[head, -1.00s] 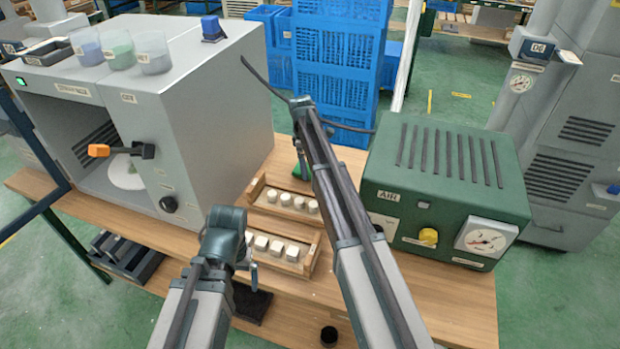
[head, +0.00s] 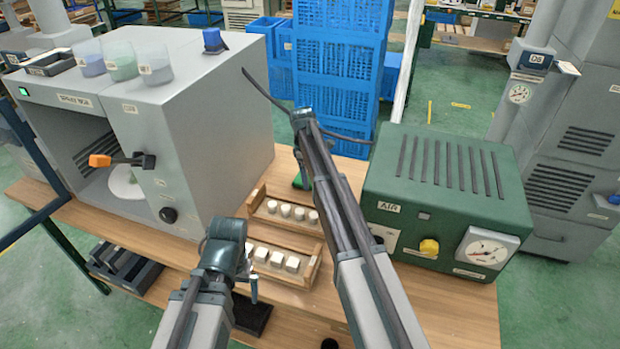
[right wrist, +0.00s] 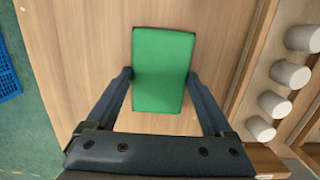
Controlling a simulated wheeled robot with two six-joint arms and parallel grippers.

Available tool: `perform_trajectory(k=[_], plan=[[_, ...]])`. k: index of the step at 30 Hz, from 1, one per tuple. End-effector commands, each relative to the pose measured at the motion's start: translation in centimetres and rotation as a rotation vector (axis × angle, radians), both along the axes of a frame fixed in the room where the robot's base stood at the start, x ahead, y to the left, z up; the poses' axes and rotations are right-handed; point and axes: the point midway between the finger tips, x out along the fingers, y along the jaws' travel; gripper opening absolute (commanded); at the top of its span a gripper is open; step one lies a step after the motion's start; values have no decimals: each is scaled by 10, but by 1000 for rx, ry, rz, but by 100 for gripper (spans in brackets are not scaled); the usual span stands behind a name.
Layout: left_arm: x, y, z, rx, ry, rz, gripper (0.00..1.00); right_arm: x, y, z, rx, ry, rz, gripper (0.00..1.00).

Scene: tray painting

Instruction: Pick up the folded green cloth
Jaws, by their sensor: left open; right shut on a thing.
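The folded green cloth (right wrist: 163,72) is a flat green block in the right wrist view, with wood behind it. My right gripper (right wrist: 158,78) has one finger against each long side of the cloth and is shut on it. In the head view only a small green piece of the cloth (head: 298,182) shows beside my right arm, which hides the rest. I cannot tell whether the cloth is clear of the table. My left gripper (head: 252,286) is open, pointing down near the front wooden rack.
Two wooden racks (head: 262,212) of white pieces stand on the wooden table (head: 458,300). A grey spray box (head: 205,120) is at left and a green air unit (head: 440,190) at right. Blue crates (head: 340,60) stand behind. A dark pad (head: 250,318) lies near the front.

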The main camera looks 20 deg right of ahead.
Motion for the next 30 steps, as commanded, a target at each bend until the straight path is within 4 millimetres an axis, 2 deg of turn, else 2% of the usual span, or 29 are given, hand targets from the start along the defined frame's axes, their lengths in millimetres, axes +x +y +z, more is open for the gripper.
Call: perform_trajectory(k=[8, 21, 30], plan=[[0, 0, 28, 0, 0, 0, 100, 0, 0, 28, 0, 0, 0, 24], [0, 0, 92, 0, 0, 0, 100, 0, 0, 92, 0, 0, 0, 24], [0, 0, 99, 0, 0, 0, 100, 0, 0, 99, 0, 0, 0, 24]])
